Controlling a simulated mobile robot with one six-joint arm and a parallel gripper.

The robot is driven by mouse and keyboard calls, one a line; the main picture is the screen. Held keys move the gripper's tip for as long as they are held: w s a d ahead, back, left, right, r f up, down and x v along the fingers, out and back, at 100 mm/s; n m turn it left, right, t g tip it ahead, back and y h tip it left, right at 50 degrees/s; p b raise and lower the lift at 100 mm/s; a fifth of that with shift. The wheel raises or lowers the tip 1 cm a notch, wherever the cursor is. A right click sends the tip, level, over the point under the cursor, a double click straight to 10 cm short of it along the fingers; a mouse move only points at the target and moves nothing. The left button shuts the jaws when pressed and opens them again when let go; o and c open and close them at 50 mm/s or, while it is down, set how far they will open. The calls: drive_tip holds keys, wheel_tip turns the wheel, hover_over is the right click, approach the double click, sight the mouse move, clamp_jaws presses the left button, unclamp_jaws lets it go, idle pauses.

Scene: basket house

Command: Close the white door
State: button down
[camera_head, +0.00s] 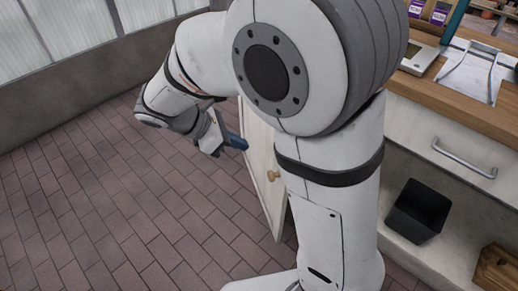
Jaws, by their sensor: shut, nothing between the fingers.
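The white door (256,160) stands swung open from the front of the white cabinet, its edge facing me. It has a round wooden knob (273,176) on it. Part of the door is hidden behind my arm. My gripper (240,143) is at the door's left side, near its upper part, above the knob. The gripper's dark blue fingers are shut and empty. I cannot tell whether the fingers touch the door.
The cabinet has a wooden counter (455,97) and a drawer (437,140) with a metal handle. A black bin (418,211) and a wooden crate (497,268) sit in the open space below. The brick floor (110,210) at left is clear.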

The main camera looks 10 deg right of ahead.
drive_tip(key=d+r+b+x, duration=0.2)
drive_tip(key=b+x, duration=0.1)
drive_tip(key=x, duration=0.9)
drive_tip(key=shift+b, duration=0.35)
drive_tip(key=shift+w, duration=0.15)
